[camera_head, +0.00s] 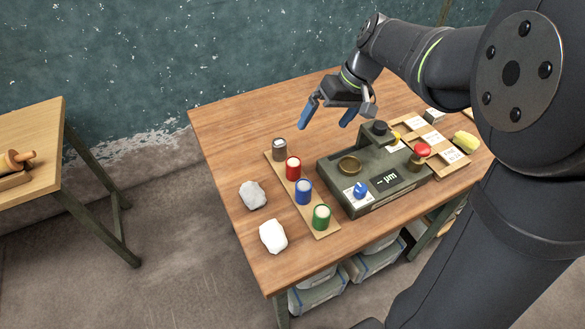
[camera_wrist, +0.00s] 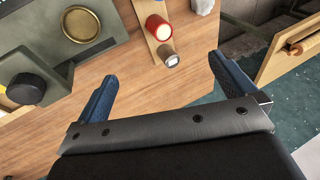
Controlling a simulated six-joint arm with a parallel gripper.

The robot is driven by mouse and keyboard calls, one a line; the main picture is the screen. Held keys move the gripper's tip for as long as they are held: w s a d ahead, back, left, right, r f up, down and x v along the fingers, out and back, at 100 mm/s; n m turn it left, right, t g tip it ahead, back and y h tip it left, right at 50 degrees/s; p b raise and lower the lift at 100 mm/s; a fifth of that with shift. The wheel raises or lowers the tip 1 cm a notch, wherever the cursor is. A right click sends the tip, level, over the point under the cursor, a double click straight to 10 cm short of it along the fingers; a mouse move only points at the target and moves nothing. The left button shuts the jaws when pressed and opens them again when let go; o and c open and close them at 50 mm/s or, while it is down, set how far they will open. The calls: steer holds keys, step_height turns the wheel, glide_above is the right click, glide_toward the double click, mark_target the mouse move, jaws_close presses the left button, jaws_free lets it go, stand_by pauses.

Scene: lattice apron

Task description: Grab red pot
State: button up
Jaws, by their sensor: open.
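The red pot (camera_head: 293,168) is a small red cylinder with a pale top, upright on a narrow wooden strip (camera_head: 278,172). It stands between a grey-brown pot (camera_head: 279,150) and a blue pot (camera_head: 303,191). The red pot also shows in the wrist view (camera_wrist: 158,28), beside the grey-brown pot (camera_wrist: 168,56). My gripper (camera_head: 326,118) is open and empty, above the back part of the table, apart from the red pot. In the wrist view its two blue fingers (camera_wrist: 166,82) are spread, with bare table between them.
A green pot (camera_head: 321,217) stands at the strip's near end. A dark green instrument (camera_head: 345,197) with a brass dish and knobs stands right of the strip. A grey rock (camera_head: 252,195) and a white block (camera_head: 273,236) lie left of it. The table's back left (camera_head: 225,125) is clear.

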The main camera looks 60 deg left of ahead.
steer(key=c, duration=0.8)
steer(key=n+t+h, duration=0.2)
steer(key=n+t, duration=0.1)
steer(key=t, duration=0.1)
glide_above(294, 162)
steer(key=f, duration=1.1)
steer(key=shift+w+a, duration=0.1)
steer(key=shift+a, duration=0.3)
steer(key=shift+d+f, duration=0.2)
steer(key=shift+f, duration=1.15)
steer(key=shift+d+f, duration=0.15)
steer(key=shift+f, duration=1.15)
